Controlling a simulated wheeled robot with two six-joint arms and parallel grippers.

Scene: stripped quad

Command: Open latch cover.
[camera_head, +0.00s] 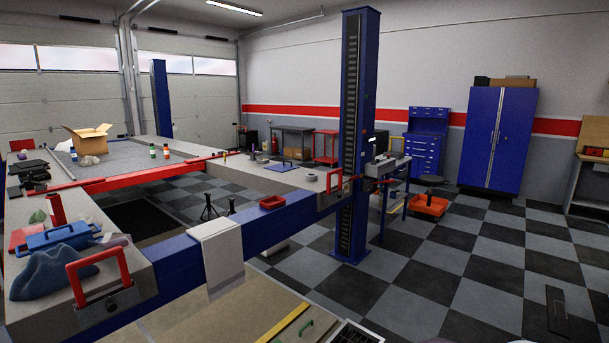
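No part is clearly recognisable as the latch cover. A pale grey panel (216,255) is draped or fixed over the blue crossbeam (275,228) of the lift and looks closed against it. A red handle (98,265) stands upright on a dark bracket at the near left end of the lift. A similar red handle (333,180) stands near the blue post. I cannot tell whether either belongs to the cover. Neither of my grippers shows in the head view.
The tall blue lift post (357,130) stands beyond the crossbeam. A blue toolbox (58,236) and a blue cloth (50,275) lie on the left runway.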

